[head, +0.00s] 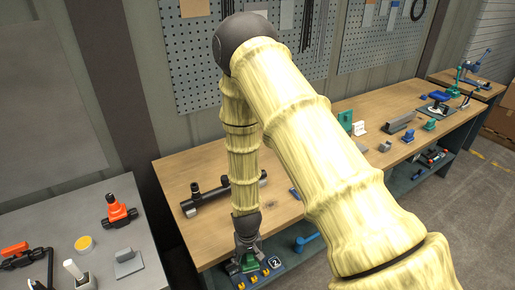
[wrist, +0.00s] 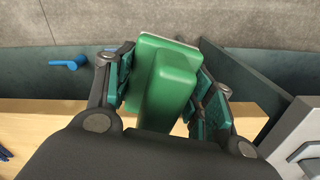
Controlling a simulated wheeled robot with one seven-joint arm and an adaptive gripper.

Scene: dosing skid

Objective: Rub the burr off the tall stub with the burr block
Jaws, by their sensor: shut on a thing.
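My gripper (wrist: 166,92) is shut on a green block (wrist: 163,78), one finger on each side; a thin pale edge shows at its far end. I take this to be the burr block. In the head view, my gripper (head: 246,258) hangs low at the front edge of the wooden bench, with a little green between its fingers. A black pipe (head: 215,197) with short upright stubs lies on the bench behind the gripper, apart from it. My arm hides part of it. I cannot tell which stub is tall, and no burr can be made out.
A dark tray (head: 271,270) marked 2 with yellow pieces is beside my gripper. A blue handle (head: 307,240) shows below the bench edge. The grey table (head: 150,277) at left holds an orange-topped valve (head: 117,211) and a grey block (head: 127,262). My arm covers much of the bench.

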